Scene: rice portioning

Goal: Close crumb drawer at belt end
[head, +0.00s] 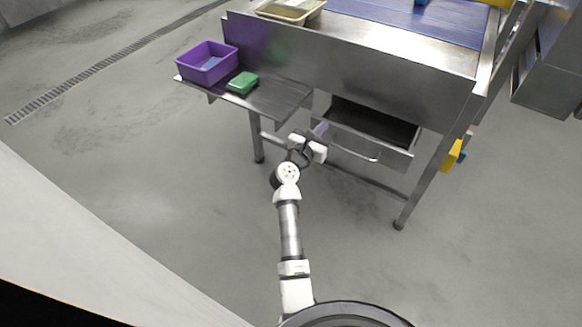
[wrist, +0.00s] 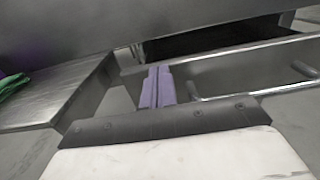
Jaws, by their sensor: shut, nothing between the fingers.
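The crumb drawer (head: 385,146) is a steel drawer under the end of the conveyor frame. It stands partly pulled out, with a dark opening above its front, and has a bar handle (head: 352,152). In the wrist view the drawer front (wrist: 228,70) and its handle (wrist: 255,91) lie ahead and to the right. My gripper (head: 320,130) is shut and empty, at the left end of the drawer front. Its purple fingertips (wrist: 157,88) are together, left of the handle. I cannot tell whether they touch the drawer.
A side shelf (head: 270,100) left of the drawer holds a purple bin (head: 207,63) and a green cloth or sponge (head: 242,83). The belt (head: 410,20) is above. A frame leg (head: 425,180) stands to the right. The floor in front is clear.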

